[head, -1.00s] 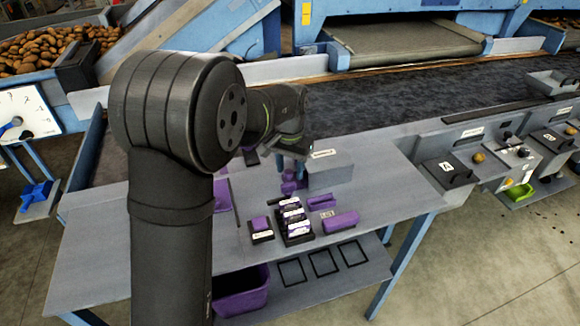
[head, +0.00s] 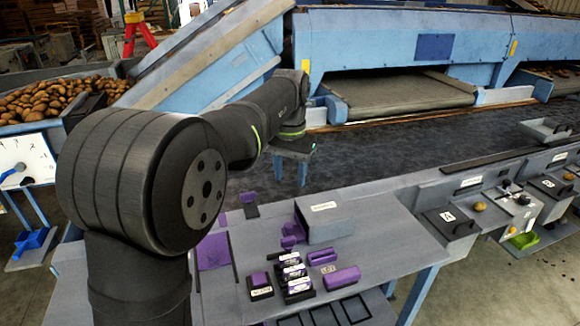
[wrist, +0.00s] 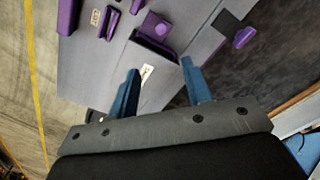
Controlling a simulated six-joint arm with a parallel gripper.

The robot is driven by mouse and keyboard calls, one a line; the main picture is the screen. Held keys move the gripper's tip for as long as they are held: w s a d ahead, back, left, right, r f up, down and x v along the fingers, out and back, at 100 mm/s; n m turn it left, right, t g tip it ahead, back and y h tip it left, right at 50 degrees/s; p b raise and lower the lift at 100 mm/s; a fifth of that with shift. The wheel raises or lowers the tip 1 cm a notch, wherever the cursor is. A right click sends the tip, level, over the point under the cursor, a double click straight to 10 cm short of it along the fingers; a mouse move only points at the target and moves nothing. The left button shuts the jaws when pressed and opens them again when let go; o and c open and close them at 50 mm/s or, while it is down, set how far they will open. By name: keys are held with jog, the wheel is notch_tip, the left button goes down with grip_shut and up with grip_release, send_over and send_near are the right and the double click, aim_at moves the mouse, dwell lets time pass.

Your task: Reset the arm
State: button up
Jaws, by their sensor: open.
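My gripper (head: 290,172) is raised over the dark conveyor belt, behind the grey work table (head: 400,245), with its blue fingers pointing down. In the wrist view my gripper (wrist: 162,85) has its two blue fingers apart, with nothing between them. Below the fingers in that view are the table's grey top and part of the belt. No object is held.
The table carries a grey box (head: 325,222), a black rack (head: 297,292) of labelled items, and several purple pieces such as a purple block (head: 342,278). A blue grader machine (head: 400,45) stands behind the belt (head: 380,150). Control boxes (head: 450,222) line the right.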

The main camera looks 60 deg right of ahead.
aim_at(290, 225)
jog(key=shift+r, duration=0.9)
jog(key=shift+f, duration=0.15)
notch_tip(290, 225, down, 17)
jog(key=shift+f, duration=0.1)
dwell(0.5)
